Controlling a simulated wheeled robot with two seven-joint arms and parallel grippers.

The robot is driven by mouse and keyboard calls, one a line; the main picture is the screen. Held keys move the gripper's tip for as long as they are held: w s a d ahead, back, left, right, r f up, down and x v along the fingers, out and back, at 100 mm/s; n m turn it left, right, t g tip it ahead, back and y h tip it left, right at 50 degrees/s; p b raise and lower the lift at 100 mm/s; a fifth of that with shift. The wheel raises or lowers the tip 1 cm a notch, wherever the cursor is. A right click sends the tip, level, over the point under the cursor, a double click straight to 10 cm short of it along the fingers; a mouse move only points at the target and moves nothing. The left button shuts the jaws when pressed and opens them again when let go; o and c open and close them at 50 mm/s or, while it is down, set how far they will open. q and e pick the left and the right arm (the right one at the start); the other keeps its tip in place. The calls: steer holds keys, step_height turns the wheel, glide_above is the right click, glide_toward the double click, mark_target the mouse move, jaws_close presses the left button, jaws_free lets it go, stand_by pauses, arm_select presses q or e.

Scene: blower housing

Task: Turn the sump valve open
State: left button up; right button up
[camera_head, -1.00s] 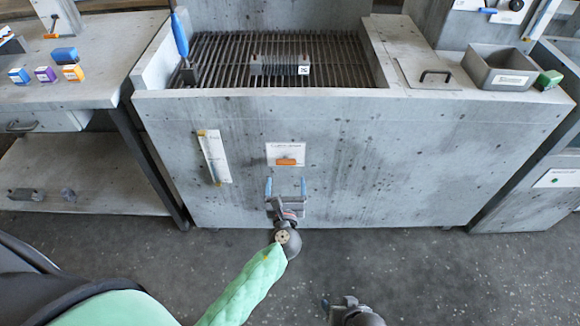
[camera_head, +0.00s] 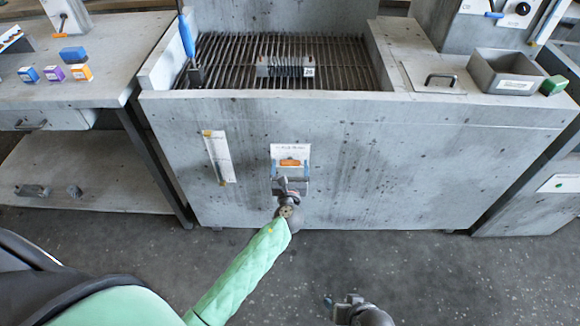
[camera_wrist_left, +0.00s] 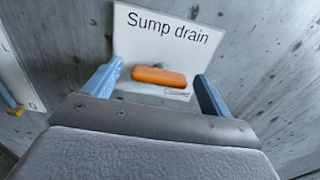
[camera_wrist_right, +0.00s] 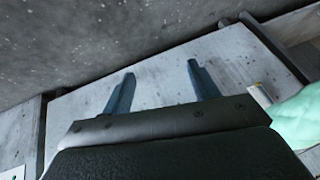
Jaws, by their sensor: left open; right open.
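The sump valve's orange handle (camera_head: 290,162) lies level on a white plate (camera_head: 279,150) on the front of the grey concrete tank. In the left wrist view the plate (camera_wrist_left: 143,52) reads "Sump drain" and the orange handle (camera_wrist_left: 158,76) lies across below the words. My left gripper (camera_head: 290,168) is open, its two blue fingers (camera_wrist_left: 158,84) on either side of the handle in that view. A gap shows between each finger and the handle's ends. My right gripper (camera_head: 334,304) is low in front of the tank, open and empty; its fingers (camera_wrist_right: 158,82) show in the right wrist view.
The tank (camera_head: 400,150) has a grate (camera_head: 340,50) on top with a dark finned block (camera_head: 285,67) on it. A narrow white strip gauge (camera_head: 219,158) hangs left of the valve. A workbench (camera_head: 85,90) with small boxes stands left. The floor in front is clear.

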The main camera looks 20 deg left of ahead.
arm_select(q)
steer(key=c, duration=1)
arm_select(e)
steer(key=shift+f, duration=0.2)
